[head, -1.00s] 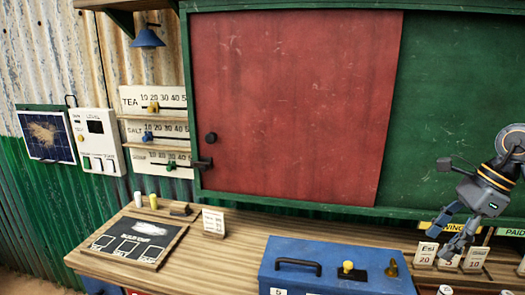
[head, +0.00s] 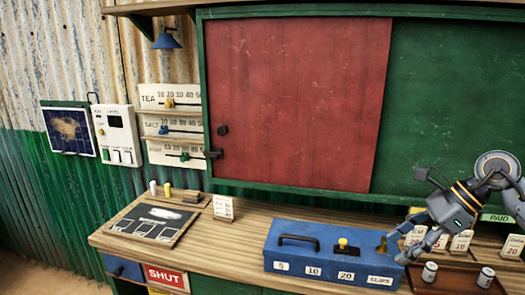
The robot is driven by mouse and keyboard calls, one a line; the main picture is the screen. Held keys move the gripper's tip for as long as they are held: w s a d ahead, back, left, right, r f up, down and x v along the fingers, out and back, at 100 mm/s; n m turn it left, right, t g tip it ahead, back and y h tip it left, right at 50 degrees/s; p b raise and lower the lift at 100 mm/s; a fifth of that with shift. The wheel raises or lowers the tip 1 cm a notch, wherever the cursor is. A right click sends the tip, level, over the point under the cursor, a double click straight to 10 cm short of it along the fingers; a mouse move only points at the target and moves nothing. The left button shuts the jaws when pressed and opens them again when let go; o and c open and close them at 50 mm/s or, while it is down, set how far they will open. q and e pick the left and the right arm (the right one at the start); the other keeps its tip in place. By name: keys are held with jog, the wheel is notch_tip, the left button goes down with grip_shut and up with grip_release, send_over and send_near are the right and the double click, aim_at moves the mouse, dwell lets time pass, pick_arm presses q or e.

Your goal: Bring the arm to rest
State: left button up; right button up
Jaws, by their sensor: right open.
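My right gripper (head: 412,244) is open and empty at the right of the head view. Its dark grey fingers point down and to the left, beside the right end of the blue box (head: 322,239). They overlap part of that end and some small price cards in the picture; I cannot tell whether they touch anything. My left gripper is out of view.
A wooden counter (head: 235,238) runs along the front. On it are a chalk slate (head: 152,224) and a white card (head: 223,207). A brown tray (head: 455,281) with small cans lies below the gripper. A red sliding panel (head: 295,100) covers part of the green board (head: 450,90) behind.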

jog(key=a+r+m+t+y, duration=0.2)
jog(key=a+m+t+y, duration=0.15)
jog(key=a+y, duration=0.45)
jog(key=a+r+m+t+y, duration=0.2)
jog(key=a+m+y, duration=0.15)
jog(key=a, duration=0.85)
jog(key=s+d+f+m+t+h, duration=0.1)
jog(key=d+f+m+t+h, duration=0.6)
jog(key=m, duration=1)
jog(key=s+d+f+m+t+h, duration=0.1)
jog(key=d+f+m+t+h, duration=0.3)
jog(key=f+m+h, duration=0.95)
jog(key=s+f+m+g+y, duration=0.1)
jog(key=s+f+m+g, duration=0.55)
jog(key=s, duration=0.65)
jog(key=s+f+m+g+y, duration=0.1)
jog(key=s+f+m+g, duration=0.6)
jog(key=s, duration=0.7)
notch_tip(320, 180, down, 28)
jog(key=s+n+g, duration=0.1)
jog(key=n+g, duration=0.1)
jog(key=g, duration=0.1)
jog(key=s+d+f, duration=0.1)
jog(key=s+f, duration=0.6)
jog(key=s, duration=0.1)
jog(key=s+d+f, duration=0.2)
jog(key=s+f, duration=0.6)
jog(key=shift+s+d+f+g, duration=0.15)
jog(key=shift+s+d+g, duration=0.15)
jog(key=shift+g, duration=0.1)
